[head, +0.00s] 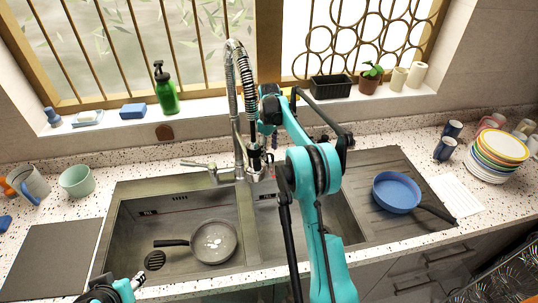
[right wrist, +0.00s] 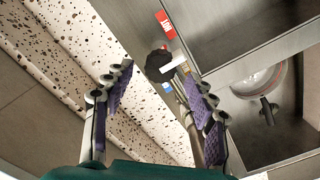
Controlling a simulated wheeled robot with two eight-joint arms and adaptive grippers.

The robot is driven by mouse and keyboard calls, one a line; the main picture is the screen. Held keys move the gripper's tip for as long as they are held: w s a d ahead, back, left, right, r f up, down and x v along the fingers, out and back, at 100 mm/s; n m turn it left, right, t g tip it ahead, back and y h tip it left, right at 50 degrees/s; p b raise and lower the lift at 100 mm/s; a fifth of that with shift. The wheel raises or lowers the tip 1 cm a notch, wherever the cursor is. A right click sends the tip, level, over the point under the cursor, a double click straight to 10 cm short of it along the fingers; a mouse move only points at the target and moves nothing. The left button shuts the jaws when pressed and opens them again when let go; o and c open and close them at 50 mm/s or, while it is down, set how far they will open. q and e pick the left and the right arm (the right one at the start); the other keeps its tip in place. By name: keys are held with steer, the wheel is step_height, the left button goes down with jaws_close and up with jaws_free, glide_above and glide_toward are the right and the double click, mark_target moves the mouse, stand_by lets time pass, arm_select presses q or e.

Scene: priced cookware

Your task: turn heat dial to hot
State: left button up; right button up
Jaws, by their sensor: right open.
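The metal faucet (head: 232,110) rises behind the sink, with a side lever (head: 200,166) at its base. I cannot make out a marked heat dial for certain. My right gripper (head: 268,143) is close to the faucet, partly hidden by its own arm. In the right wrist view the right gripper (right wrist: 156,76) is open, its purple-padded fingers apart. A dark round part (right wrist: 158,65) with a pale stub shows between and beyond the fingertips, near a red label (right wrist: 165,22). My left gripper (head: 118,292) shows only partly at the bottom left edge.
A frying pan (head: 214,242) lies in the left sink basin. A blue pan (head: 396,192) sits on the right drainboard. A green soap bottle (head: 164,90) stands on the window sill. Stacked plates (head: 500,150) and cups are at the right. The counter's left front holds a dark mat (head: 50,262).

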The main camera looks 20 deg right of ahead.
mark_target(269, 155)
step_height(269, 155, up, 9)
steer(key=shift+f, duration=0.15)
stand_by(0.5)
